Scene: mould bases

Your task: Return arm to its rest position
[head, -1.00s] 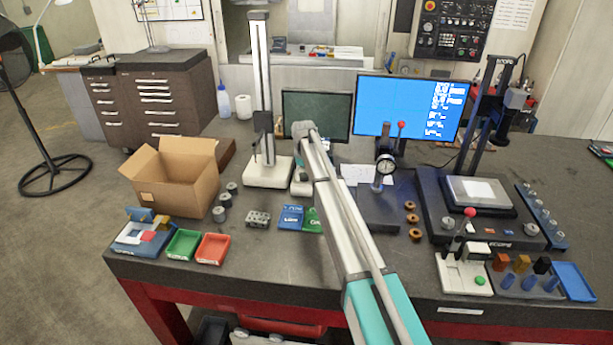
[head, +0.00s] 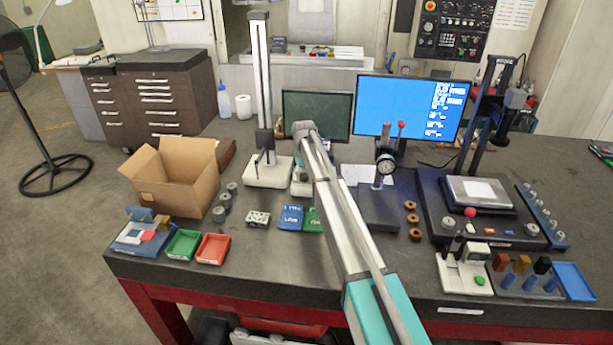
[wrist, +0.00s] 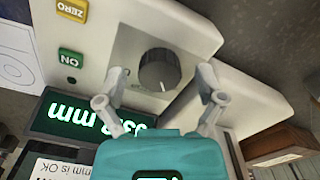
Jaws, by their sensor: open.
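My arm (head: 345,215) reaches from the front edge of the bench toward its back middle, ending beside the tall height gauge (head: 262,90). In the head view its own links hide the gripper. In the wrist view my gripper (wrist: 161,76) is open, its two fingers spread with nothing held. Beyond the fingers is a light grey instrument with a dark round knob (wrist: 160,69), a green ON button (wrist: 70,58) and a yellow ZERO button (wrist: 72,9). Its lit display (wrist: 75,118) reads in mm and is partly covered by my teal gripper body. I cannot tell whether the fingers touch it.
An open cardboard box (head: 178,180), a green tray (head: 183,244) and a red tray (head: 213,248) stand at left. A blue screen (head: 408,107) and a dial gauge stand (head: 385,165) are right of my arm.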

